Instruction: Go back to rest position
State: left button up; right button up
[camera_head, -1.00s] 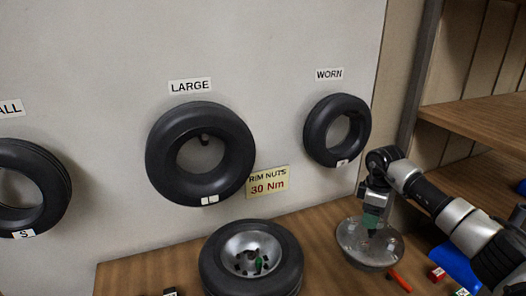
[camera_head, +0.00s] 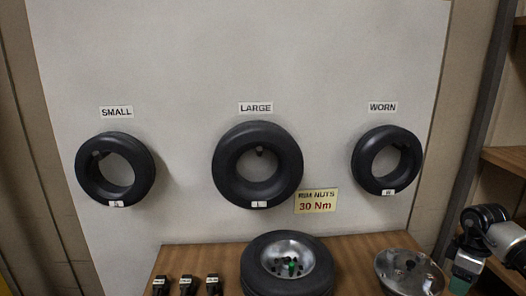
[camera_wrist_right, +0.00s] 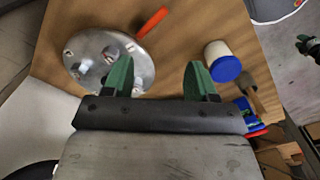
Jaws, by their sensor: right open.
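My right gripper (camera_wrist_right: 160,78) is open and empty in the right wrist view, its two green fingers apart above the wooden table. In the head view the right gripper (camera_head: 460,284) is at the lower right edge, beside the round metal plate (camera_head: 409,273). That plate also shows in the right wrist view (camera_wrist_right: 88,47), behind and left of the left finger.
Tyres hang on the wall under labels SMALL (camera_head: 115,169), LARGE (camera_head: 257,164) and WORN (camera_head: 387,160). Small black items (camera_head: 187,285) stand at the table's front left. A white container with a blue lid (camera_wrist_right: 222,62) and an orange tool (camera_wrist_right: 153,22) are near the right gripper. Shelves (camera_head: 507,160) stand at the right.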

jog(key=w+a+f+n+t+y, duration=0.15)
jog(key=a+n+y, duration=0.25)
jog(key=a, duration=0.7)
jog(key=w+a+f+n+t+y, duration=0.1)
jog(key=a+f+n+t+y, duration=0.3)
jog(key=a, duration=0.7)
jog(key=s+a+r+m+t+y, duration=0.35)
jog(key=a+r+t+y, duration=0.3)
jog(key=a+t, duration=0.35)
jog(key=s+d+f+m+g+h, duration=0.1)
jog(key=s+d+f+m+h, duration=0.7)
jog(key=m+h, duration=0.65)
jog(key=s+a+f+n+g, duration=0.15)
jog(key=s+f+g, duration=0.35)
jog(key=s, duration=0.6)
jog(key=s+f+n+g, duration=0.25)
jog(key=s+g, duration=0.35)
jog(key=s, duration=0.4)
notch_tip(320, 180, down, 28)
jog(key=s+g, duration=0.1)
jog(key=s+d+f+g+b, duration=0.1)
jog(key=s+d+f, duration=0.1)
jog(key=s+f, duration=1.3)
jog(key=shift+s+d+m, duration=0.3)
jog(key=shift+s+d, duration=0.05)
jog(key=shift+s, duration=0.2)
